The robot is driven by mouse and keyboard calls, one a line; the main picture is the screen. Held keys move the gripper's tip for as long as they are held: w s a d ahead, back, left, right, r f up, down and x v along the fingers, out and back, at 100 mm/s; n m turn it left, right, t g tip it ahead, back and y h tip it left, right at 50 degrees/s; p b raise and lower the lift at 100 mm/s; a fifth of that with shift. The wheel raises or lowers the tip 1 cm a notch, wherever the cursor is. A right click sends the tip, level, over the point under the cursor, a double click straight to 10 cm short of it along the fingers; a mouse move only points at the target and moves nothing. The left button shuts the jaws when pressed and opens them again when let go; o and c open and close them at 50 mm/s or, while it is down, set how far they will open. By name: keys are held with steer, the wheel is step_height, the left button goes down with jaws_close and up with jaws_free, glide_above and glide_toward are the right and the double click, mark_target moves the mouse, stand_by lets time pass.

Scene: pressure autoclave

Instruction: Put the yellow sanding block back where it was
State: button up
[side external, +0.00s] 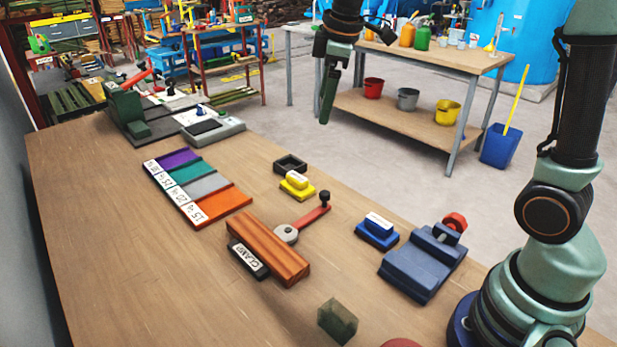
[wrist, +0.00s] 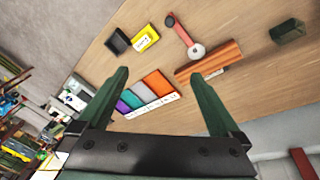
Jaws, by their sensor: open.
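The yellow sanding block (side external: 297,184) sits on the wooden bench, with a pale labelled upper part on a yellow base. It lies just in front of a small, empty-looking black open tray (side external: 291,163), apart from it. In the wrist view the yellow block (wrist: 146,38) is beside the black tray (wrist: 118,41). My gripper (side external: 326,112) hangs high above the bench's far side, fingers pointing down. In the wrist view my gripper (wrist: 159,75) has its two green fingers spread wide with nothing between them.
A blue block (side external: 377,230) and a blue vise (side external: 423,262) stand to the right. A wooden bar (side external: 268,248) with a CLAMP label and a red lever (side external: 313,215) lie in front of the yellow block. Coloured grit strips (side external: 197,188) lie left. The bench's left front is clear.

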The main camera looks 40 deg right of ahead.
steer(key=s+a+f+m+t, duration=0.1)
steer(key=s+f+m+t, duration=0.1)
steer(key=s+m, duration=0.7)
steer(key=s, duration=0.6)
steer(key=shift+s+a+f+t, duration=0.2)
steer(key=shift+s+f+t, duration=0.1)
steer(key=shift+f+t, duration=0.1)
